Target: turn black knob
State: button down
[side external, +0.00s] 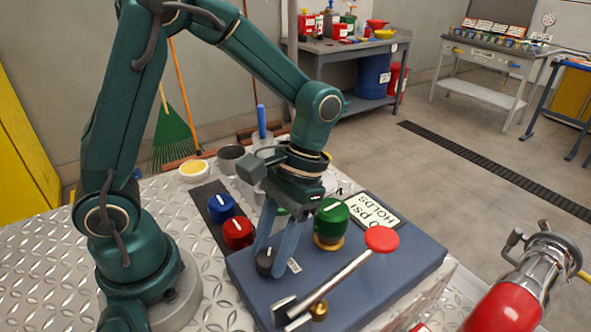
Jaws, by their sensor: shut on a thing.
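The black knob (265,261) sits on the left part of the blue-grey base plate (400,270). My gripper (269,252) points down at it, with its two blue fingers on either side of the knob. The fingers are shut on the knob, and they hide part of its sides. The knob stands upright on the plate.
A blue knob (221,207) and a red knob (238,233) stand to the left. A green knob (331,220) is close on the right. A lever with a red end (381,240) crosses the front. A red cylinder (503,305) is at the lower right.

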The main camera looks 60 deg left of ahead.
jog(key=m+y, duration=0.1)
jog(key=m, duration=0.1)
jog(key=m+y, duration=0.1)
jog(key=m, duration=0.2)
jog(key=shift+d+m, duration=0.2)
jog(key=shift+m, duration=0.1)
jog(key=shift+s+m+t+y, duration=0.1)
jog(key=shift+m+t+y, duration=0.25)
jog(key=shift+m, duration=0.75)
jog(key=shift+m+t+y, duration=0.25)
jog(key=shift+m+y, duration=0.2)
jog(key=shift+m, duration=0.65)
jog(key=shift+c, duration=1.9)
grip_release()
jog(key=shift+d+r, duration=0.1)
jog(key=shift+v, duration=2.5)
